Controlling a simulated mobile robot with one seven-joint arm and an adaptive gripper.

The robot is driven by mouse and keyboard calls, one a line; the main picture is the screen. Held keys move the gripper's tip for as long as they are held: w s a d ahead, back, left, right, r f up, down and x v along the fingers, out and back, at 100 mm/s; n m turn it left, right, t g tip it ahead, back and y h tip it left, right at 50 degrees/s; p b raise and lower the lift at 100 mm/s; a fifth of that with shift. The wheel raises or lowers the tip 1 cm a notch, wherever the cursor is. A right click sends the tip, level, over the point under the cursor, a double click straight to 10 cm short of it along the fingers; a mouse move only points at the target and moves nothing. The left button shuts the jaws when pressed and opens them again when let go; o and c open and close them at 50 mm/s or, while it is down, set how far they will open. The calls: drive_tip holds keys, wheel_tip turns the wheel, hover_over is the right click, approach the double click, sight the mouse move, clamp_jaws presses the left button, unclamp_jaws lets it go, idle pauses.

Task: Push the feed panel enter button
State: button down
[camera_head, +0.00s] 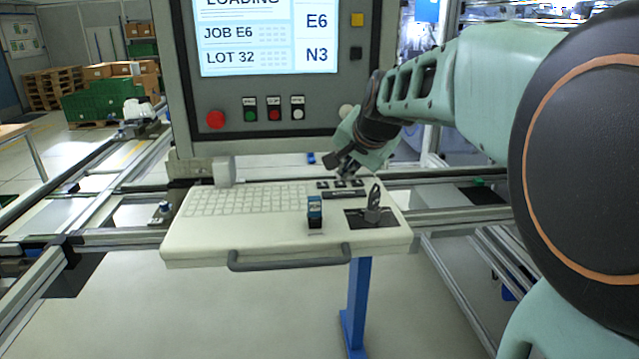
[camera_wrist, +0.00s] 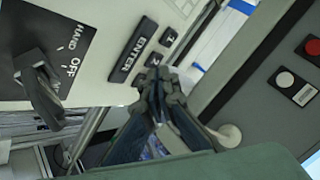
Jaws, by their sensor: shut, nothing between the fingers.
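The enter button (camera_wrist: 132,50) is a dark bar lettered ENTER on the pale feed panel (camera_head: 250,235). In the head view it is the dark bar (camera_head: 343,195) below a row of three small dark keys (camera_head: 322,185). My gripper (camera_wrist: 158,82) is shut and empty. In the wrist view its fingertips lie beside the ENTER bar, by the end of the small key row. In the head view my gripper (camera_head: 345,170) hangs just behind and above the keys. I cannot tell whether the tips touch the panel.
A black rotary switch (camera_head: 373,206) marked HAND and OFF (camera_wrist: 40,85) stands up right of the bar. A blue-topped piece (camera_head: 315,210) sits left of it. A pale keyboard (camera_head: 245,200) fills the panel's left. The screen cabinet (camera_head: 270,145) rises behind my gripper.

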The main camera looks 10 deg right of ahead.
drive_tip(key=shift+r+p, duration=0.75)
drive_tip(key=shift+r, duration=0.65)
drive_tip(key=shift+f, duration=0.1)
